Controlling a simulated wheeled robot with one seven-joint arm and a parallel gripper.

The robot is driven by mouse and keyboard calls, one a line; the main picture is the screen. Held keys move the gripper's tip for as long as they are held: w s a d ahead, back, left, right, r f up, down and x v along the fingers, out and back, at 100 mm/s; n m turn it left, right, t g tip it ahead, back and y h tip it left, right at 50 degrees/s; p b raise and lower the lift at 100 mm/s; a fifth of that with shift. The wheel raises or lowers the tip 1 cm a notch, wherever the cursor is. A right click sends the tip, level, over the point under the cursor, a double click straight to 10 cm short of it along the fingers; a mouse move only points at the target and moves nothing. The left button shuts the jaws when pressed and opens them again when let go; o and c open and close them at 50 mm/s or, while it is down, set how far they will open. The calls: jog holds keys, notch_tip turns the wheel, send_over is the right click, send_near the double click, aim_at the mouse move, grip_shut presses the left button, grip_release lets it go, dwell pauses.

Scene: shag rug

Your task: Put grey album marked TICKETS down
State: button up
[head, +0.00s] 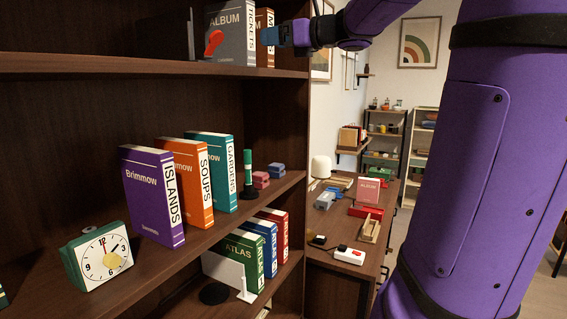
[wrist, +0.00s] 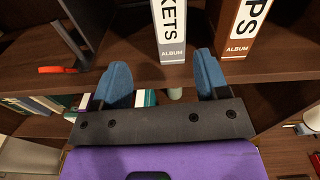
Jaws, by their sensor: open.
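The grey album (head: 232,38) stands upright on the upper shelf (head: 150,66), with its white spine facing out. In the wrist view its spine (wrist: 170,32) shows the letters KETS; the top is cut off. My gripper (wrist: 163,72) is open, with blue fingers spread wide and nothing between them. The fingers point at the shelf, one to each side of the spine's line, and look just short of the album. In the head view my gripper (head: 272,36) is right of the grey album, in front of a brown album.
The brown album (wrist: 240,32) stands just right of the grey one. A metal bookend (wrist: 72,45) and a red-handled thing (head: 213,42) are to the left. Lower shelves hold books (head: 152,195) and a clock (head: 97,255). A desk (head: 345,240) is beyond.

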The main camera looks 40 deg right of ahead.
jog(key=s+a+f+n+g, duration=0.4)
jog(key=s+a+f+n, duration=0.1)
jog(key=a+f+n, duration=0.25)
jog(key=s+a+f+n+g, duration=0.4)
jog(key=s+a+f+n, duration=0.1)
jog(key=a+f+n, duration=0.3)
jog(key=s+a+f+n+g+h, duration=0.2)
jog(key=s+f+n+h, duration=0.4)
jog(key=s+f+n, duration=0.7)
jog(key=n+g, duration=0.1)
jog(key=n, duration=0.1)
jog(key=shift+a+f+n, duration=0.15)
jog(key=shift+a+n, duration=0.2)
jog(key=shift+a, duration=0.05)
